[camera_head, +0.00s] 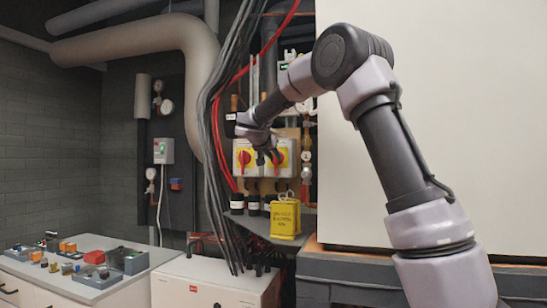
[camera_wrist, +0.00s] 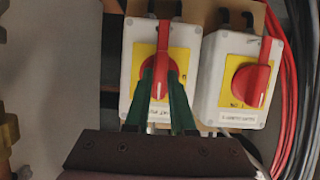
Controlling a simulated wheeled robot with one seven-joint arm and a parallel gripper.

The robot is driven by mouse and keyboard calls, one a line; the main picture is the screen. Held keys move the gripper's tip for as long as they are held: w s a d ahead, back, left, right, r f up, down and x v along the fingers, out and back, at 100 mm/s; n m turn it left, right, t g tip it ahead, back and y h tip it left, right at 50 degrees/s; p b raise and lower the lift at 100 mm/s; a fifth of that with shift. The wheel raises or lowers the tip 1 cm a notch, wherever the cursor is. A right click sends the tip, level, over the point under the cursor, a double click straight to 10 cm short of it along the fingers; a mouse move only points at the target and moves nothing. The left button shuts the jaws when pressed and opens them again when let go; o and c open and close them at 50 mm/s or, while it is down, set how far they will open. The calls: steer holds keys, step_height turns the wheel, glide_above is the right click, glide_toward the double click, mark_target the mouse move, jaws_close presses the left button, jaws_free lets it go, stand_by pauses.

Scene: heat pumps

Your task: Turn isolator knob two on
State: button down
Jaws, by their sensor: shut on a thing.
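Two isolator boxes with red knobs on yellow plates sit side by side on the wall panel. My gripper (camera_head: 269,156) is at the right-hand isolator (camera_head: 284,158) in the head view. The wrist view looks turned over, so this same isolator is at the left there. Its red knob (camera_wrist: 161,65) points along the box's length, between my green fingers (camera_wrist: 161,92), which are shut on it. The other isolator's red knob (camera_head: 244,158) is free and also stands lengthwise in the wrist view (camera_wrist: 264,75). No number is readable on either box.
Black and red cables (camera_head: 215,120) hang just left of the isolators. A yellow box (camera_head: 285,219) stands below them. A large pale cabinet (camera_head: 440,130) is at the right. A workbench (camera_head: 75,280) with trays and small parts is at the lower left.

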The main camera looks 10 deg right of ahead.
stand_by(0.3)
steer(key=c, duration=0.8)
jaws_free()
steer(key=shift+o, duration=0.2)
steer(key=v, duration=1)
steer(key=shift+s+r, duration=0.2)
steer(key=shift+s, duration=0.1)
steer(key=shift+a, duration=0.2)
